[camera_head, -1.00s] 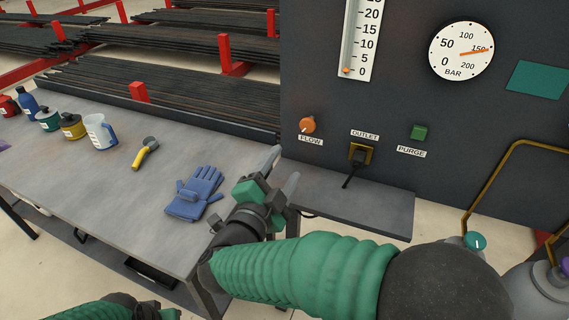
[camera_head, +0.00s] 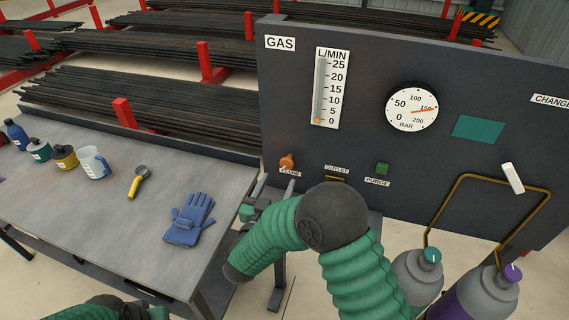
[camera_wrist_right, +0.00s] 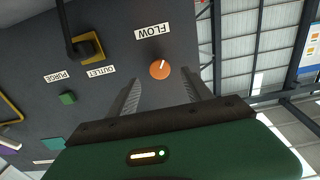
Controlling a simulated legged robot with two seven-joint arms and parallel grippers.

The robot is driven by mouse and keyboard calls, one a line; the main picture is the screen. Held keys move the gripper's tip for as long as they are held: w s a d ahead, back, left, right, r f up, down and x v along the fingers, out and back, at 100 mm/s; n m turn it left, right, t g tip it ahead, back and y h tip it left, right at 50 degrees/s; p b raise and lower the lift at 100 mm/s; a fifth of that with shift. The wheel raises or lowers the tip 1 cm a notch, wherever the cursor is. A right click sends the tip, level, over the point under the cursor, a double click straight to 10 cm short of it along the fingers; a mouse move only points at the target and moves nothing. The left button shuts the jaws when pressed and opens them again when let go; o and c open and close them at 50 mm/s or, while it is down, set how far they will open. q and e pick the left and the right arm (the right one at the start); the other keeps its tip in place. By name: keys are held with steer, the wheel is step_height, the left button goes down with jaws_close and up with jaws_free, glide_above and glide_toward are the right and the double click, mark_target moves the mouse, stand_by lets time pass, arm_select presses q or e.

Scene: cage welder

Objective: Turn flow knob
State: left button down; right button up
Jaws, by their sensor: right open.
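The orange flow knob (camera_head: 287,162) sits on the dark gas panel (camera_head: 420,175), above the FLOW label. A pale mark shows on its face. In the right wrist view the knob (camera_wrist_right: 160,70) appears between the tips of two grey fingers. My right gripper (camera_head: 275,186) is open and empty, just below the knob in the head view. I cannot tell whether a finger touches it. The flow gauge (camera_head: 327,90) has its orange float at 0. Part of my left arm shows at the bottom left; its finger state cannot be made out.
The outlet fitting (camera_wrist_right: 90,46) and green purge button (camera_head: 383,168) are beside the knob. A pressure dial (camera_head: 412,106) is above. A grey bench (camera_head: 90,220) holds a blue glove (camera_head: 188,220), a yellow-handled tool (camera_head: 138,182) and several containers. Gas cylinders (camera_head: 415,275) stand at lower right.

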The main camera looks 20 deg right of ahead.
mark_target(286, 166)
steer(key=p+x, duration=0.1)
steer(key=x, duration=0.6)
steer(key=shift+c, duration=0.2)
steer(key=c, duration=1.2)
steer(key=shift+f+b, duration=0.15)
steer(key=shift+b, duration=0.3)
jaws_close()
steer(key=shift+m, duration=0.4)
